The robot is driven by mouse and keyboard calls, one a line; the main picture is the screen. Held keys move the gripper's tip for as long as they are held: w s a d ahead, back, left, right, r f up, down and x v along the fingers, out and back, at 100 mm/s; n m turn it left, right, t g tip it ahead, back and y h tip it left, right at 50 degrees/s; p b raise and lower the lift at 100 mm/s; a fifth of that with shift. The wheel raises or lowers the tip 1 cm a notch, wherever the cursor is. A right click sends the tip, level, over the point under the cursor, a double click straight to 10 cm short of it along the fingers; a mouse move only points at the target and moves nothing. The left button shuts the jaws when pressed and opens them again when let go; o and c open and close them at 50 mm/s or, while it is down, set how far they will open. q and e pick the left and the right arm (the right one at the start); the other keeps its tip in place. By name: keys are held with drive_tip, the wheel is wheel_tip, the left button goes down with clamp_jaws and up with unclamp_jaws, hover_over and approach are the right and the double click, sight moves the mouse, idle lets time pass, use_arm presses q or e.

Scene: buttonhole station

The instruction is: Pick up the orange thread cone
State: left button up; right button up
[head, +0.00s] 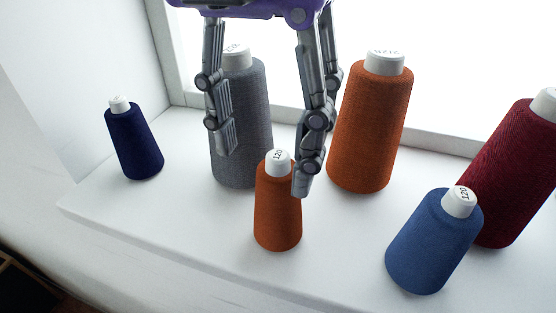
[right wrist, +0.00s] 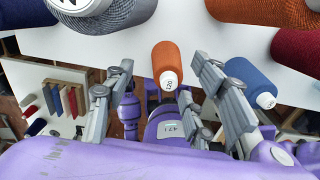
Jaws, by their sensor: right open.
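A small orange thread cone (head: 278,215) with a white top stands upright near the front of the white sill. A larger orange cone (head: 370,125) stands behind it to the right. My right gripper (head: 265,170) comes down from above, open, with fingers spread around the small cone's upper part. One finger overlaps the small cone's right edge in the head view; contact cannot be told. In the right wrist view, the small orange cone (right wrist: 166,58) shows between the open fingertips, and the large orange cone (right wrist: 240,10) is at the top edge. My left gripper is not in view.
A grey cone (head: 245,130) stands close behind the left finger. A dark navy cone (head: 134,145) is at the left, a blue cone (head: 432,245) at the front right, and a dark red cone (head: 508,180) beyond it. The white sill (head: 180,215) is clear at front left.

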sight(272, 201)
drive_tip(key=shift+s+f, duration=0.3)
drive_tip(key=shift+f, duration=0.3)
drive_tip(key=shift+s+f, duration=0.3)
drive_tip(key=shift+f, duration=0.25)
drive_tip(key=f, duration=0.5)
drive_tip(key=shift+w+d+f, duration=0.1)
drive_tip(key=shift+w+d, duration=0.05)
drive_tip(key=shift+d, duration=0.1)
drive_tip(key=c, duration=1.2)
